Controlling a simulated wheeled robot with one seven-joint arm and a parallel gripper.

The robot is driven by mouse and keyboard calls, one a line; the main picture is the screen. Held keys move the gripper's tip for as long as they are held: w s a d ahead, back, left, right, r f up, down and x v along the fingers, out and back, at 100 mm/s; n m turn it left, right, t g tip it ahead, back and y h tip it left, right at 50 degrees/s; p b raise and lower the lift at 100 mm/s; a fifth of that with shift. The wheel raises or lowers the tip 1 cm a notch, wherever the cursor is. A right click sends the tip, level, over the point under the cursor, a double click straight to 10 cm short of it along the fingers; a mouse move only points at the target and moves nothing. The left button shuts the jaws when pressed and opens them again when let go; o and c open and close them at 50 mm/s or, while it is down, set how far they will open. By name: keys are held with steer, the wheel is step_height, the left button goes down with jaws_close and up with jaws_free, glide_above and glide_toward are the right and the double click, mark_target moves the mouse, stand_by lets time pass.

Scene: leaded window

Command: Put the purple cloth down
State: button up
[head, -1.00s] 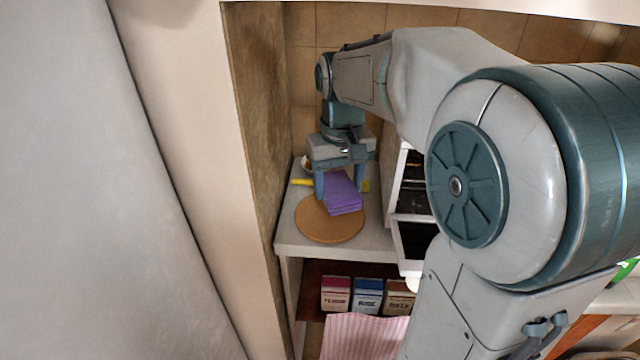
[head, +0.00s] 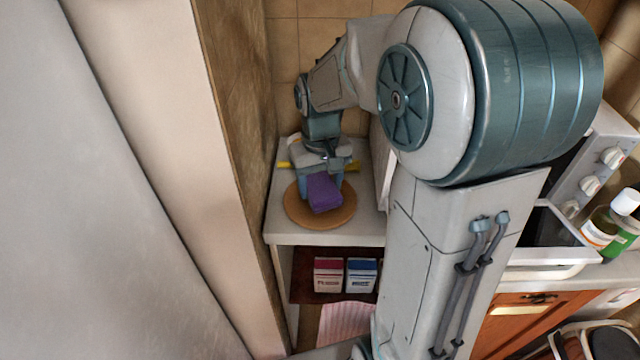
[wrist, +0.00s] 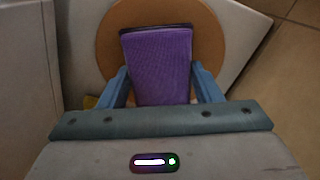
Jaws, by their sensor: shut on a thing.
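The purple cloth (head: 323,193) is a folded stack over a round wooden board (head: 291,212) on the grey-white counter. My gripper (head: 321,180) is above the board and shut on the cloth. In the wrist view the cloth (wrist: 160,60) lies between the two blue fingers of my gripper (wrist: 165,88), and the round board (wrist: 108,42) shows beyond and around it. I cannot tell whether the cloth touches the board. Part of the cloth is hidden by the gripper.
A yellow object (head: 283,165) lies on the counter (head: 272,225) behind the board. Red and blue boxes (head: 328,275) stand on the shelf below, with a pink striped cloth (head: 345,322). A brown wall panel is close on the left. A stove and bottles (head: 600,228) are at right.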

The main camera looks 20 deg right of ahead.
mark_target(320, 185)
steer(key=shift+f, duration=0.35)
steer(key=shift+f, duration=0.2)
steer(key=o, duration=1)
steer(key=shift+o, duration=0.2)
steer(key=shift+r, duration=0.1)
step_height(320, 185, up, 11)
steer(key=s+f+m+t, duration=0.1)
steer(key=s+f, duration=0.4)
steer(key=s, duration=0.8)
steer(key=shift+s+t+p, duration=0.35)
steer(key=shift+t, duration=0.55)
